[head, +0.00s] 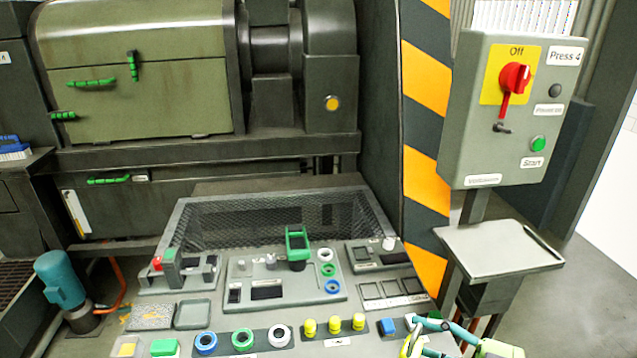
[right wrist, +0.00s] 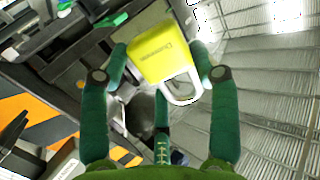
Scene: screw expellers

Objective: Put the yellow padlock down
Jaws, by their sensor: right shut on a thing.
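The yellow padlock (right wrist: 154,48) is in the right wrist view, between the green fingers of my right gripper (right wrist: 160,62). The gripper is shut on its yellow body. The padlock's pale shackle (right wrist: 182,88) points toward the palm and looks closed. In the head view my right gripper (head: 432,326) shows in part at the bottom edge, right of the sloping panel's front corner. Its lower part is cut off there, and I cannot clearly make out the padlock. My left gripper is in neither view.
The sloping panel (head: 275,309) holds coloured rings, several small yellow pieces (head: 335,325), a blue block (head: 387,326) and empty square recesses (head: 380,290). A grey shelf (head: 498,245) stands right, under the Press 4 switch box (head: 505,110). A striped post (head: 425,130) stands behind.

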